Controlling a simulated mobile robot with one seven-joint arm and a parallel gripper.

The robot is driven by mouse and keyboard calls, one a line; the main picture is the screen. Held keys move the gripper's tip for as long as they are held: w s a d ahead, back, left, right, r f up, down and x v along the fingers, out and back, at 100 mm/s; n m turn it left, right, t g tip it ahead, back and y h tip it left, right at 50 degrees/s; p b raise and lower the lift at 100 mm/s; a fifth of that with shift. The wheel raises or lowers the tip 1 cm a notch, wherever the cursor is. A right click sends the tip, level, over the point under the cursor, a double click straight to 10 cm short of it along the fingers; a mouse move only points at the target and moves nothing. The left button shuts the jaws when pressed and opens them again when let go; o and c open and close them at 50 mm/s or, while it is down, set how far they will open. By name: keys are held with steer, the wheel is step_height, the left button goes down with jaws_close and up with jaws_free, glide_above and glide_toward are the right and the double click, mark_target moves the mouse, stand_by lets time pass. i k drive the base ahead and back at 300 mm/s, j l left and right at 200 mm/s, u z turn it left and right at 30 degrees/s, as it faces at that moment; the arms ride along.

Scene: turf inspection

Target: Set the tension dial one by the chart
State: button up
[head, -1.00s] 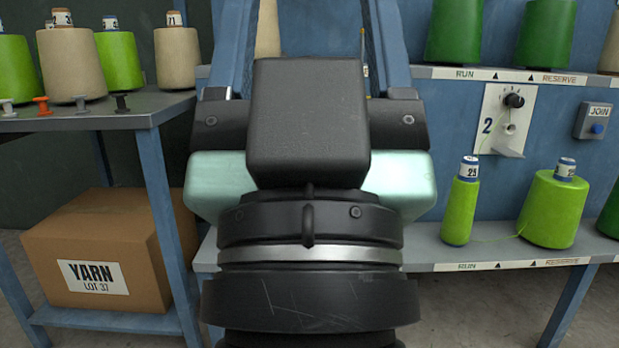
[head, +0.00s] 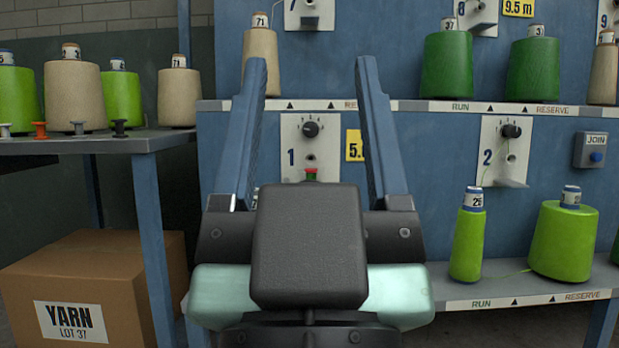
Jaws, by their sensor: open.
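Tension dial one (head: 310,129) is a black knob on a white plate marked 1 (head: 291,157), on the blue creel panel. The plate has a small dark hole below the knob. My gripper (head: 310,75) is open and empty, pointing up and away from me. In the picture its two blue fingers stand on either side of plate 1, and I cannot tell how far they are from the panel. My gripper's body hides the area below the plate. A yellow card (head: 355,145) beside the plate is partly hidden by the right finger. I see no chart that I can identify.
Plate 2 with its own dial (head: 511,130) and a JOIN button box (head: 595,151) are to the right. Yarn cones stand on the upper shelf (head: 437,106) and lower shelf (head: 470,305). A side table (head: 95,145) with cones and a YARN box (head: 105,285) are at left.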

mark_target(311, 130)
steer(key=j+z, duration=0.5)
steer(key=j, duration=0.75)
steer(key=k, duration=0.1)
